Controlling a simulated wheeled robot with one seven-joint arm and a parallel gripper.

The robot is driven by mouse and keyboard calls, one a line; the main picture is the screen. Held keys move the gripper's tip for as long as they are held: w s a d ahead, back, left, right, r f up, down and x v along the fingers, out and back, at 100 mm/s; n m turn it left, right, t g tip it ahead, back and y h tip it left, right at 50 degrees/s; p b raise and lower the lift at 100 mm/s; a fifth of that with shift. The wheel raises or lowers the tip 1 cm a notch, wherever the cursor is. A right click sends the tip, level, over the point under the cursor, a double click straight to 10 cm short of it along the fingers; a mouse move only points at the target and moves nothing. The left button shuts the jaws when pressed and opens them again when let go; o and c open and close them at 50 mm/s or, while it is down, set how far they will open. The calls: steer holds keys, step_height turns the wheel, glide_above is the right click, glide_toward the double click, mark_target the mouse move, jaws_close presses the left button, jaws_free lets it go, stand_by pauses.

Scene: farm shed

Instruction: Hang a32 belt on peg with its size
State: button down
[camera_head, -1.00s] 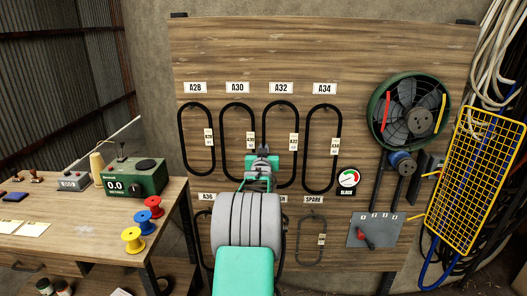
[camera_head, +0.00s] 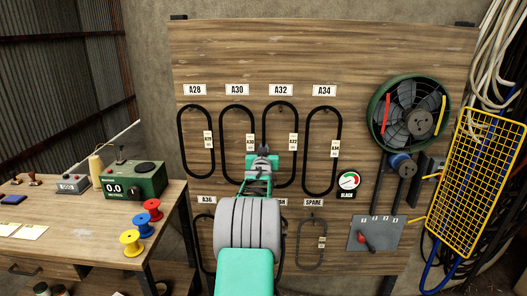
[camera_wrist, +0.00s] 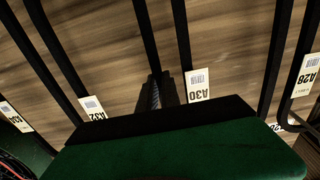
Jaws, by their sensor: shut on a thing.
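The A32 belt (camera_head: 296,125) is a black loop under the A32 label (camera_head: 281,90) on the wooden board, with its top at the peg spot there. Its white A32 tag also shows in the wrist view (camera_wrist: 92,107). My gripper (camera_head: 262,150) is at the left strand of this belt and looks shut on it, with the fingers hiding the contact. In the wrist view, the dark fingers (camera_wrist: 156,90) meet a strand between the A32 and A30 tags. Whether the loop bears on its peg cannot be told.
The A30 belt (camera_head: 222,140) hangs close left, the A34 belt (camera_head: 340,125) right and the A28 belt (camera_head: 181,140) far left. A lower row holds more belts, partly behind my arm. A green fan (camera_head: 372,105) and yellow grid (camera_head: 475,185) stand right, a workbench (camera_head: 90,235) left.

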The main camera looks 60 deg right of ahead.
steer(key=shift+f+b, duration=0.4)
steer(key=shift+b, duration=0.2)
steer(key=shift+f+b, duration=0.25)
steer(key=shift+b, duration=0.15)
steer(key=c, duration=1.5)
jaws_free()
steer(key=shift+a, duration=0.1)
steer(key=b+v, duration=0.2)
steer(key=v, duration=0.5)
steer(key=shift+s+a, duration=0.15)
steer(key=shift+a, duration=0.25)
